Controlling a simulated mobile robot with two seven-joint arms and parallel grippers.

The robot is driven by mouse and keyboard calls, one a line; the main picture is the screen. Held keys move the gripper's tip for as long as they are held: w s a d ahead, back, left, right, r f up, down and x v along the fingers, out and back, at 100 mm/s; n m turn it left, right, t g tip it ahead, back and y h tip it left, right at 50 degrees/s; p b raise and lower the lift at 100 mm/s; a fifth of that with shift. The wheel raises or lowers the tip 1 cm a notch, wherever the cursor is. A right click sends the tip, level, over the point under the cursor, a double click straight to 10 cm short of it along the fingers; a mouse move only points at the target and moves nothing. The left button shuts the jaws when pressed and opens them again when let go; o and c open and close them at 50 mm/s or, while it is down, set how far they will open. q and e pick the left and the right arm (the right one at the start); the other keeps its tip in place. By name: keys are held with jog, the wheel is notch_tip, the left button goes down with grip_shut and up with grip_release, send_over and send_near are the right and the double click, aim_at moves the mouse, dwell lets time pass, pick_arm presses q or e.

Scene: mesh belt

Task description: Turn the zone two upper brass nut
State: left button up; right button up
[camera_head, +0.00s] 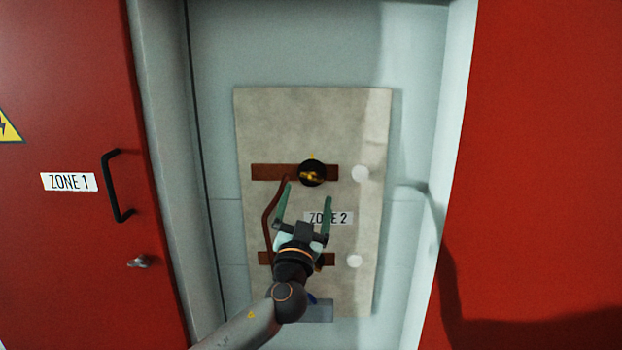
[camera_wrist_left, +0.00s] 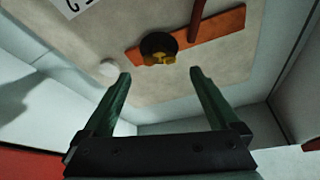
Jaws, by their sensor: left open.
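The zone two upper brass nut (camera_head: 312,176) sits in a round black fitting on the upper copper bar of a pale panel. It also shows in the left wrist view (camera_wrist_left: 158,58), ahead of the fingers and in line with the space between them. My left gripper (camera_head: 308,191) is open and empty, its green fingertips just below the nut in the head view. The fingertips look apart from the nut. The ZONE 2 label (camera_head: 340,218) is partly covered by my gripper. My right gripper is not in view.
The pale panel (camera_head: 365,120) stands inside a grey cabinet recess, with the ZONE 1 red door (camera_head: 70,130) at left and a red panel (camera_head: 550,150) at right. A lower copper bar (camera_head: 328,259) is partly hidden by my gripper. White discs (camera_head: 360,174) sit beside the bars.

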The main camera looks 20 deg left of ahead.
aim_at(312, 176)
pick_arm(q)
jog(key=shift+p+x, duration=0.4)
jog(key=shift+x, duration=2.55)
jog(key=c, duration=1.4)
